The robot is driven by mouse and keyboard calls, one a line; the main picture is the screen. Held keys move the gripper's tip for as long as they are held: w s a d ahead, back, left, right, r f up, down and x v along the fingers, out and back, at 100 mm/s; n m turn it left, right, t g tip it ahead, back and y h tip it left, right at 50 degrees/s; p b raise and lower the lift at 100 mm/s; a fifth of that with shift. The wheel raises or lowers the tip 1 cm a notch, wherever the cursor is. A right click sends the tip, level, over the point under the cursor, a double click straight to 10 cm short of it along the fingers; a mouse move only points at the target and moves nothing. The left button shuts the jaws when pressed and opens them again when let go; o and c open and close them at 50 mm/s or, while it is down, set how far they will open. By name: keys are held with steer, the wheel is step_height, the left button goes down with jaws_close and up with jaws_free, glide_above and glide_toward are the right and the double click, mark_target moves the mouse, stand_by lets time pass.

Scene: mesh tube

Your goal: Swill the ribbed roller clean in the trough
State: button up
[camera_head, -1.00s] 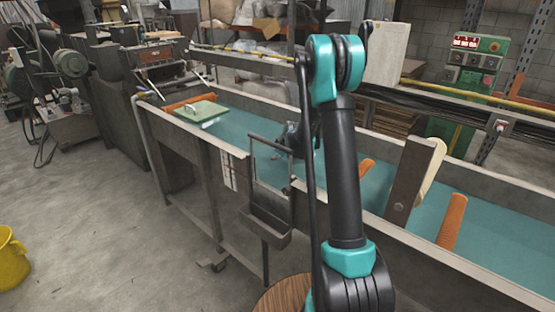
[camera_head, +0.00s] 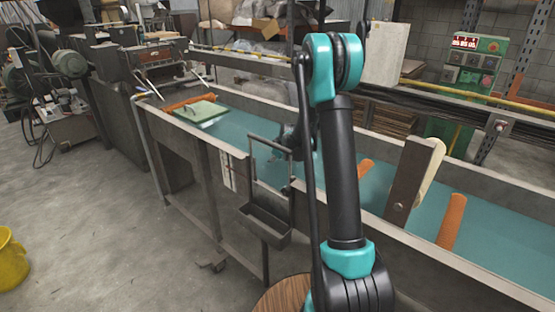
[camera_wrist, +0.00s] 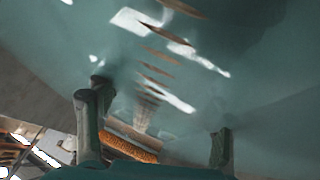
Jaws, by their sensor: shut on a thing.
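An orange ribbed roller (camera_wrist: 132,146) shows between the two fingers of my gripper (camera_wrist: 157,130) in the wrist view. The gripper is shut on it; only part of its ribbed surface shows, and the contact is unclear. The long trough (camera_head: 512,238), with a smooth teal inside, crosses the head view. There my gripper is mostly hidden behind my arm, over the middle of the trough. Other orange pieces show in the trough: one at the far left (camera_head: 188,103), a short end just right of my arm (camera_head: 365,168), and one at the right (camera_head: 452,220); I cannot tell which is the held roller.
A green board (camera_head: 203,112) lies at the trough's left end. A dark upright plate (camera_head: 408,180) with a pale roller (camera_head: 431,170) stands across the trough at right. A metal bracket (camera_head: 268,215) hangs on the near wall. A yellow bucket (camera_head: 10,258) stands on the floor.

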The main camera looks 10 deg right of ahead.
steer(key=shift+s+a, duration=0.3)
steer(key=shift+d, duration=0.1)
steer(key=shift+w+d, duration=1.3)
steer(key=shift+d, duration=0.1)
steer(key=shift+s+a, duration=1.25)
steer(key=shift+a, duration=0.2)
steer(key=shift+w+d, duration=0.1)
stand_by(0.5)
steer(key=shift+a, duration=0.2)
